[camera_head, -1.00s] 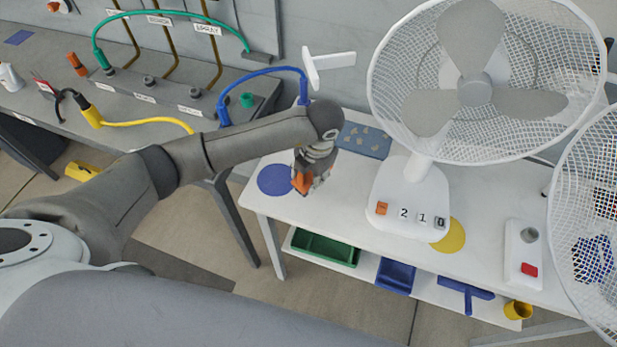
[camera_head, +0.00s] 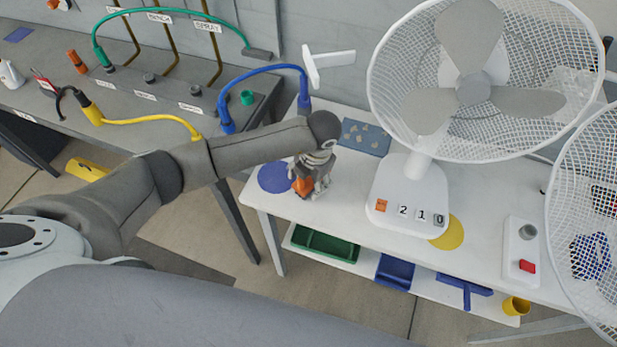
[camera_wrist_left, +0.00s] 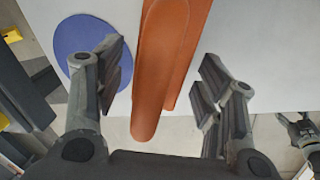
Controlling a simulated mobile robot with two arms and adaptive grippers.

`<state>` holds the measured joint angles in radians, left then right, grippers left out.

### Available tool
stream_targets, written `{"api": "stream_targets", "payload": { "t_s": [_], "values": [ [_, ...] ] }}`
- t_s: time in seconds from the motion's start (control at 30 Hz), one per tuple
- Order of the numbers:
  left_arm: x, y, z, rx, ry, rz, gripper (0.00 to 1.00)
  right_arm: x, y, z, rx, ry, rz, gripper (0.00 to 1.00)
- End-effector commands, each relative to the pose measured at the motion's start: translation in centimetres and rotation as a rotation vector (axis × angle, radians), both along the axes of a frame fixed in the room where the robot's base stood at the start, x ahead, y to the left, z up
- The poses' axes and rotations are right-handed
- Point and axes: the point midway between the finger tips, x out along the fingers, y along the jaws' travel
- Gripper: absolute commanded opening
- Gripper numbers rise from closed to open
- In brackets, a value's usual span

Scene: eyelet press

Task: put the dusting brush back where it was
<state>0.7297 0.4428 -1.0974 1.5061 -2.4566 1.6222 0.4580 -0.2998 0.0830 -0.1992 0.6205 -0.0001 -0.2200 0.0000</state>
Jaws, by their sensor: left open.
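An orange elongated thing (camera_wrist_left: 165,75), seemingly the dusting brush, stands out in the left wrist view; I see no bristles. In the head view, orange (camera_head: 302,186) shows just under my left gripper, beside the blue disc (camera_head: 274,178) on the white table (camera_head: 345,215). My left gripper (camera_wrist_left: 165,85) is open, with one finger on each side of the orange thing and a visible gap on both sides. In the head view my left gripper (camera_head: 318,180) hangs low over the table's left end. A dark jointed part (camera_wrist_left: 302,130), probably my right gripper, shows at the wrist view's right edge.
A white fan (camera_head: 405,195) stands right of my left gripper, with a blue-grey tray (camera_head: 365,137) behind and a yellow disc (camera_head: 448,235) beside its base. A switch box (camera_head: 522,250) is farther right. A green bin (camera_head: 325,245) and blue bin (camera_head: 394,273) sit below.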

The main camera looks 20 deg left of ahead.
Motion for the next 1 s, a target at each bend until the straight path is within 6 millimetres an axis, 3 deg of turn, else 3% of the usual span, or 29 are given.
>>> {"api": "stream_targets", "payload": {
  "t_s": [0.23,0.7,1.0],
  "values": [
    [0.1,-0.1,0.7,-0.002,-0.004,-0.001,0.63,0.0,0.0,-0.1,0.0,0.0,-0.001,0.63],
    [-0.4,-1.1,7.2,0.0,-0.001,0.0,0.63,0.0,0.5,-2.3,0.006,0.0,-0.001,0.63],
    [-0.5,-1.1,7.7,0.0,0.0,0.001,0.63,-0.1,0.5,-2.2,0.006,0.0,-0.001,0.63]
  ]
}}
